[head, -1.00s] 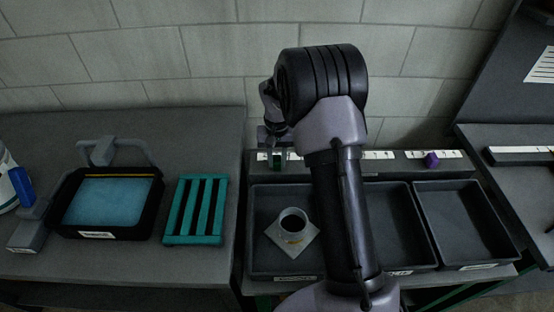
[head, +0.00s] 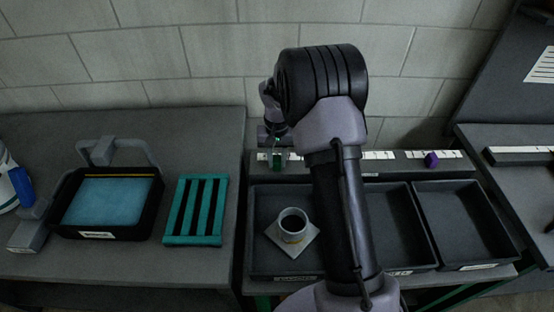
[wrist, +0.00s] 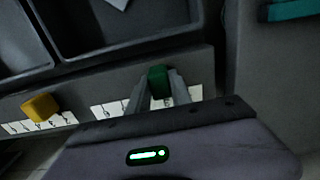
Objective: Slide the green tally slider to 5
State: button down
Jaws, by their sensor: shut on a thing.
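The green tally slider (wrist: 158,82) is a small green block on a rail with a white, marked scale strip (wrist: 195,93). In the wrist view my gripper (wrist: 159,88) is shut on it, with one grey finger on each side. In the head view the green slider (head: 279,161) is near the left end of the rail, partly covered by my gripper (head: 274,152). The scale figures are too small and dark to read, so I cannot tell its number.
A yellow slider (wrist: 40,107) sits on another scale of the same rail; my arm hides it in the head view. A purple slider (head: 432,160) is farther right. Dark trays (head: 462,215) stand in front of the rail, one holding a grey cup (head: 293,222).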

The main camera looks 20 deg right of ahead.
jog(key=s+d, duration=0.1)
jog(key=d, duration=0.1)
jog(key=s+d+p, duration=0.1)
jog(key=d, duration=0.2)
jog(key=s+d, duration=0.1)
jog(key=d, duration=0.1)
jog(key=shift+d, duration=0.2)
jog(key=c, duration=1.2)
grip_release()
jog(key=shift+o, duration=0.2)
jog(key=shift+r, duration=0.1)
notch_tip(320, 180, up, 17)
jog(key=p, duration=0.6)
jog(key=shift+r, duration=0.15)
